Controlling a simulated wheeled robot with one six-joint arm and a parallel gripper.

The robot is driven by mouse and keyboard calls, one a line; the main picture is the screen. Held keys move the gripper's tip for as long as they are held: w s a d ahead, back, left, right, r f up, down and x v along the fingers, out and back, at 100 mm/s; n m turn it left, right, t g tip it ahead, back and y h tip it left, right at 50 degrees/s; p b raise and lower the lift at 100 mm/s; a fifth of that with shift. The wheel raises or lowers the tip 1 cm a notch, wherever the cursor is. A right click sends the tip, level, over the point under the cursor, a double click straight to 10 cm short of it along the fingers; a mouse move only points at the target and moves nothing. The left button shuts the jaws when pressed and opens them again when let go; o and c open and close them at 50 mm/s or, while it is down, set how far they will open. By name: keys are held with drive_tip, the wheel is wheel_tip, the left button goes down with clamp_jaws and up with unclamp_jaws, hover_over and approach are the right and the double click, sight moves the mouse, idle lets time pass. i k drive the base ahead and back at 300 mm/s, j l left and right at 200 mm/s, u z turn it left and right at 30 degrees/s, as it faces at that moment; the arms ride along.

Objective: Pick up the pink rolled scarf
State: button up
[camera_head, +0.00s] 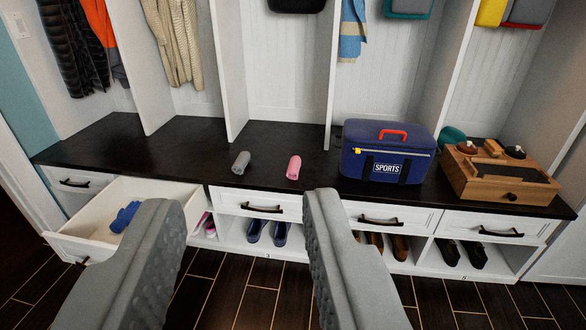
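The pink rolled scarf (293,168) lies on the dark bench top (190,150), close to its front edge and right of the grey roll. My gripper (238,205) is in the foreground with its two grey fingers wide apart. Nothing is between the fingers. The scarf is beyond the fingertips, apart from them, and shows in full just above the right finger's tip.
A grey roll (241,162) lies left of the scarf. A blue sports bag (388,152) and a wooden box (498,175) stand to the right. An open drawer (85,222) with a blue item (125,216) juts out at left. White dividers (232,70) rise behind.

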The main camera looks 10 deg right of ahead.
sight(294, 166)
drive_tip(key=i+l, duration=0.2)
drive_tip(key=i, duration=0.3)
drive_tip(key=i+l, duration=0.2)
drive_tip(key=i, duration=0.35)
drive_tip(key=i+l+u, duration=0.1)
drive_tip(key=i, duration=0.4)
drive_tip(key=i+l, duration=0.35)
drive_tip(key=i, duration=0.15)
